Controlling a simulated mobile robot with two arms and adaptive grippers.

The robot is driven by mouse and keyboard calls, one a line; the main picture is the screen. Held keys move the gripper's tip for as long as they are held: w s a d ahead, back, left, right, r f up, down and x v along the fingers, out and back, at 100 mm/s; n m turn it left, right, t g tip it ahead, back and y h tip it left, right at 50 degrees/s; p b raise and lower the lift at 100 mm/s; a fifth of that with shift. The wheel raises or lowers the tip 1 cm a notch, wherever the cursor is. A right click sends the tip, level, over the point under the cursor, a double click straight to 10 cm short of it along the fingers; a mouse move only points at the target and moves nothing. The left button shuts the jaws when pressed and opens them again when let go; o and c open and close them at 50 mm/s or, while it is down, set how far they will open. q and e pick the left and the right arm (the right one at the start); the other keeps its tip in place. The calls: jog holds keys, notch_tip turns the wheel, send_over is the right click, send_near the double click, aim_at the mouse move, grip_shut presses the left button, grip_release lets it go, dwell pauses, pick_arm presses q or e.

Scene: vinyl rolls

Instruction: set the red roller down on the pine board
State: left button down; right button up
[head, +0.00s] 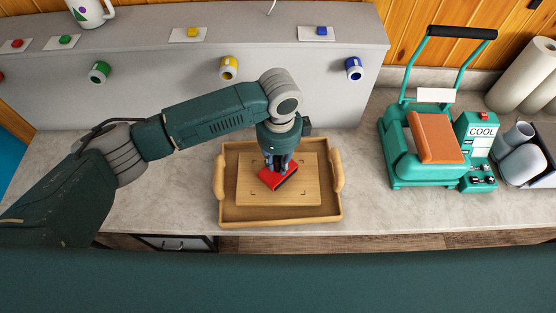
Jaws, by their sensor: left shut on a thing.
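The red roller (270,180) shows in the head view as a small red block with a dark side. My left gripper (278,166) points down over the tray and is shut on the red roller. The pine board (250,197) is a light wooden rectangle with dark corner marks, lying inside a wooden tray (240,215). The roller is over the middle of the board. I cannot tell whether it touches the board or hangs just above it. The gripper hides part of the roller's upper side. My right gripper is not in view.
The tray has raised handles at left and right. Behind it stands a grey panel (165,85) with coloured knobs. A teal machine (405,160) with an orange pad stands to the right, beside a unit marked COOL (480,135). The counter (165,200) left of the tray is clear.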

pick_arm(q)
jog(key=shift+f, duration=0.35)
dwell(0.3)
jog(key=shift+f+p, duration=0.1)
jog(key=shift+p, duration=0.2)
jog(key=c, duration=1.5)
grip_release()
jog(key=shift+o, duration=0.3)
jog(key=o, duration=1.2)
jog(key=shift+c, duration=0.2)
